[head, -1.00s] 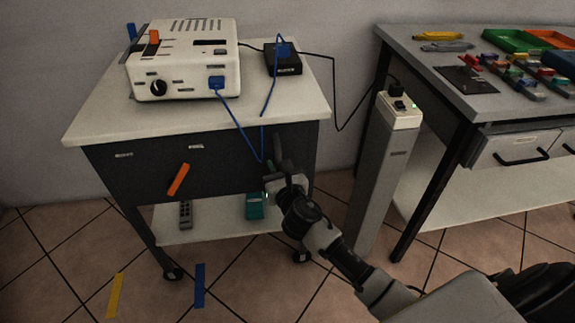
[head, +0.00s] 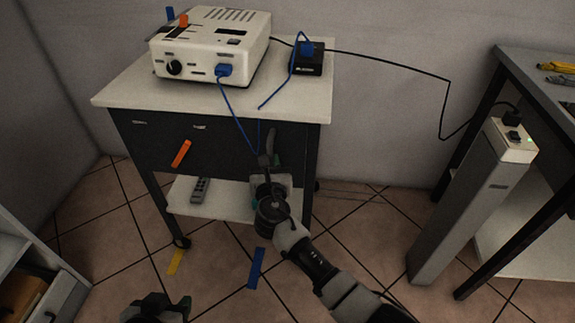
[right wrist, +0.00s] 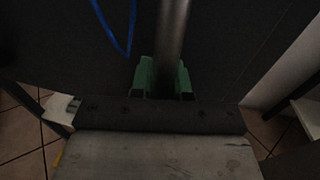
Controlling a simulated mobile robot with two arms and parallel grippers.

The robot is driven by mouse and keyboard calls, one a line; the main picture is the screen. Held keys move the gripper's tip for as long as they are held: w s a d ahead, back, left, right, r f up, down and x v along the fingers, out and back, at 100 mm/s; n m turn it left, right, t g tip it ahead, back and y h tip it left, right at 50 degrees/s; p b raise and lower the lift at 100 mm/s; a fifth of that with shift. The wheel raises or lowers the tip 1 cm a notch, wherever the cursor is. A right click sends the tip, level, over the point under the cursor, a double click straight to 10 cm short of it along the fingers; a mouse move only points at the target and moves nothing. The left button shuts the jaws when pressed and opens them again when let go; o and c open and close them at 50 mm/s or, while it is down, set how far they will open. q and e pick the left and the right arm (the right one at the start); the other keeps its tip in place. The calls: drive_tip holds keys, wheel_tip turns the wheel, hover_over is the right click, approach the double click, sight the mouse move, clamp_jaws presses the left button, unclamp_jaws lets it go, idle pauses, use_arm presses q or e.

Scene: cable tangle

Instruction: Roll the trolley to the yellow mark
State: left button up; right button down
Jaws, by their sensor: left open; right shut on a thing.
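The trolley (head: 112,101) has a white top, a dark front and a lower shelf. My right gripper (head: 267,165) is shut on its upright grey bar handle (head: 272,139). In the right wrist view, the green fingertips (right wrist: 163,82) sit on both sides of the bar (right wrist: 173,35). The yellow mark (head: 175,262) is a strip on the floor just in front of the trolley's front left wheel (head: 181,242). My left gripper (head: 155,308) is open and empty at the bottom edge, apart from the trolley. My right arm hides the front right wheel.
A white device (head: 210,45) and a black box (head: 308,60) stand on the trolley. A black cable (head: 400,65) runs to a grey post (head: 470,205) beside the bench. A blue floor strip (head: 256,268) lies right of the yellow one. A shelf unit (head: 60,280) stands at left.

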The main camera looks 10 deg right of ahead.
drive_tip(key=shift+w+a, duration=0.1)
drive_tip(key=shift+a, duration=0.6)
drive_tip(key=c, duration=1.4)
unclamp_jaws()
drive_tip(key=shift+a, duration=0.1)
drive_tip(key=shift+c, duration=0.2)
drive_tip(key=o, duration=0.3)
drive_tip(key=shift+w+a, duration=0.1)
drive_tip(key=shift+o, duration=0.2)
